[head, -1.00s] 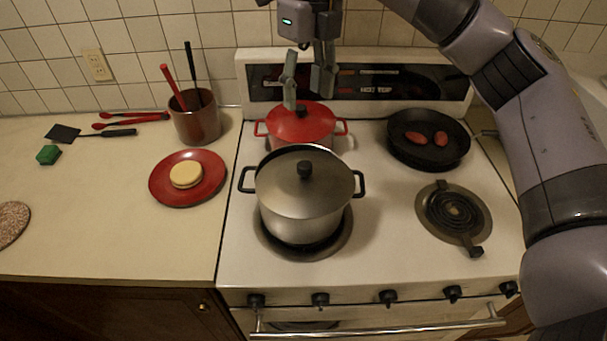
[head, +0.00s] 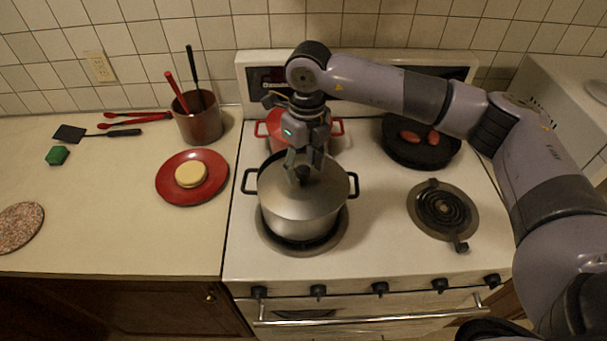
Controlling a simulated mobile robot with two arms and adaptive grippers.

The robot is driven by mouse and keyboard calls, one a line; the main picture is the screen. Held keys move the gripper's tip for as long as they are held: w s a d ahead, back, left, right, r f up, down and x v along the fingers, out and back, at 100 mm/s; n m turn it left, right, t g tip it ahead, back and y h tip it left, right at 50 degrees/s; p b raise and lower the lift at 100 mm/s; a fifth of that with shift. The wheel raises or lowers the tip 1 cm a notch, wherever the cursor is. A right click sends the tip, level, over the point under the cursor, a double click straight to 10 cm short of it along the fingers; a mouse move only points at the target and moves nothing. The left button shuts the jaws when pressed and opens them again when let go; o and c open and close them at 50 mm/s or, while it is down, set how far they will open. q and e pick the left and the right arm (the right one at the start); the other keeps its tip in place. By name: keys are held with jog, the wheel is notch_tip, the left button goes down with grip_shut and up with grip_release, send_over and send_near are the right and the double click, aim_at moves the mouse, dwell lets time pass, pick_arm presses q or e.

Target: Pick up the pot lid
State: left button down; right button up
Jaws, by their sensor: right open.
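A steel pot (head: 301,222) with two black handles stands on the front left burner of the stove. The lid's dark knob (head: 302,172) shows between my right gripper's fingers. My right gripper (head: 303,172) points down over the lid, open, with its fingers on either side of the knob; I cannot tell whether they touch it. A red lidded pot (head: 334,130) behind is partly hidden by my gripper. My left gripper is not in view.
A black pan (head: 419,158) with two reddish food pieces sits at the back right. The front right burner (head: 443,208) is bare. On the left counter are a red plate (head: 215,165), utensil crock (head: 199,122), green block (head: 57,155) and round mat (head: 20,222).

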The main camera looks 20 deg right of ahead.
jog(key=shift+a+f, duration=0.1)
jog(key=shift+f, duration=0.6)
jog(key=shift+c, duration=0.4)
jog(key=shift+s, duration=0.1)
grip_shut()
